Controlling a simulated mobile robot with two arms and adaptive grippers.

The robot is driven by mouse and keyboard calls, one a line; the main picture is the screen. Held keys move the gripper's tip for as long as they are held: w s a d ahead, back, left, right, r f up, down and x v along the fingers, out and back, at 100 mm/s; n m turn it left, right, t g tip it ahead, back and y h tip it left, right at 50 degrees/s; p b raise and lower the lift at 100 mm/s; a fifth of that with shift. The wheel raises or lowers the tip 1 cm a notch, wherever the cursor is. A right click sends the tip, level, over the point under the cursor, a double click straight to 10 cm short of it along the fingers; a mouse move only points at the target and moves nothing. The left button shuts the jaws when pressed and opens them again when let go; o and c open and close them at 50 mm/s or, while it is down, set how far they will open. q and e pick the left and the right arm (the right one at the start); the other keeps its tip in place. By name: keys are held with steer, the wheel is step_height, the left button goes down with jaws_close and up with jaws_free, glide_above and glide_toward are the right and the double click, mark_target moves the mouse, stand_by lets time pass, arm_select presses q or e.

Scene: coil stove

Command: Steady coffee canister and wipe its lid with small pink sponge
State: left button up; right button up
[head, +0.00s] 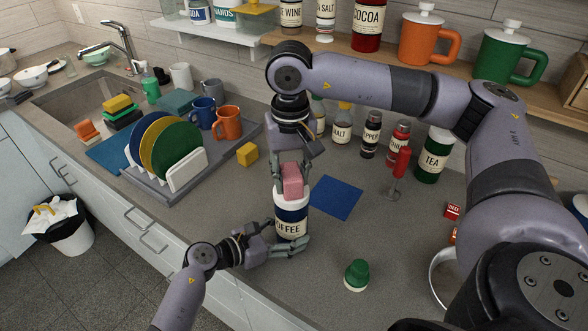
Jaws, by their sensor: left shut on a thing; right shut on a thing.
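The coffee canister (291,218), white and dark blue with a "COFFEE" label, stands upright on the counter in the middle of the head view. My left gripper (304,246) is the lower one and is shut around the canister's lower part. My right gripper (291,172) comes down from above and is shut on the small pink sponge (292,182). The sponge is right over the canister's top and looks to touch it.
A blue cloth (336,197) lies right of the canister.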

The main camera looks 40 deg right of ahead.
steer(key=shift+s+a+f, duration=0.1)
steer(key=shift+s+a, duration=0.35)
steer(key=shift+a, duration=0.4)
steer(key=shift+r, duration=4.2)
arm_select(q)
steer(key=o, duration=1.3)
steer(key=shift+c, duration=0.2)
steer(key=v, duration=1.2)
